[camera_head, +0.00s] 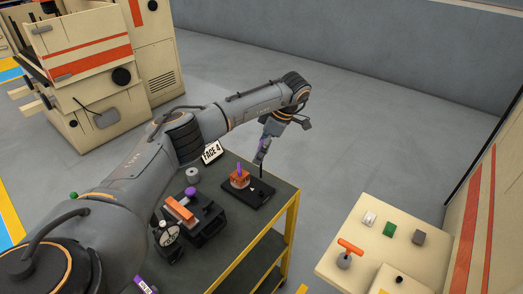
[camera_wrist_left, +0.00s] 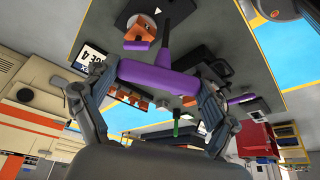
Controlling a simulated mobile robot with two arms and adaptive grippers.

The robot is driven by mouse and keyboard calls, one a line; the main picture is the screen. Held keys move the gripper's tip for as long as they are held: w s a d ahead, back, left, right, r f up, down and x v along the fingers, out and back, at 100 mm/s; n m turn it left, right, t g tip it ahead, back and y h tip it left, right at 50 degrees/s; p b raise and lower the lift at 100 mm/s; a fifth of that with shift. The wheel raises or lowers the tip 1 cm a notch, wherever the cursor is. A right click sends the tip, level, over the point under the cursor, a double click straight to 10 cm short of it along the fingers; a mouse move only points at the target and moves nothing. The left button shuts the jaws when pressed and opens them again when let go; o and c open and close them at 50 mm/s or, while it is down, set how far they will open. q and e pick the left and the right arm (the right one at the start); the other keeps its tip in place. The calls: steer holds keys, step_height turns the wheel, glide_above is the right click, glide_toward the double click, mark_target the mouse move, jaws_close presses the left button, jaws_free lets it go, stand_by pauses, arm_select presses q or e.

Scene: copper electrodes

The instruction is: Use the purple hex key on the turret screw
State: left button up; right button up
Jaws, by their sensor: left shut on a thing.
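The purple hex key (camera_wrist_left: 158,84) has a T-shaped handle that lies across my left gripper (camera_wrist_left: 150,78) in the left wrist view, and the fingers are shut on it. In the head view my left gripper (camera_head: 262,152) points down over the right part of the cart top. The key's dark shaft (camera_head: 261,171) hangs below it, above or at the black plate (camera_head: 262,193). An orange block (camera_head: 240,180) with a purple top stands on that plate, left of the shaft. It also shows in the left wrist view (camera_wrist_left: 141,33). I cannot make out the turret screw or whether the tip touches anything. My right gripper is not in view.
The cart top (camera_head: 235,225) also carries a "4" sign (camera_head: 212,152), a silver cylinder (camera_head: 187,174), a black fixture with an orange bar (camera_head: 180,210) and a dial gauge (camera_head: 168,234). A cream bench (camera_head: 340,270) with an orange T-handle (camera_head: 350,247) stands right, across open floor.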

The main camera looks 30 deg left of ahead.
arm_select(q)
step_height(320, 180, up, 6)
steer(key=p, duration=0.3)
steer(key=shift+p, duration=0.3)
steer(key=shift+f, duration=0.1)
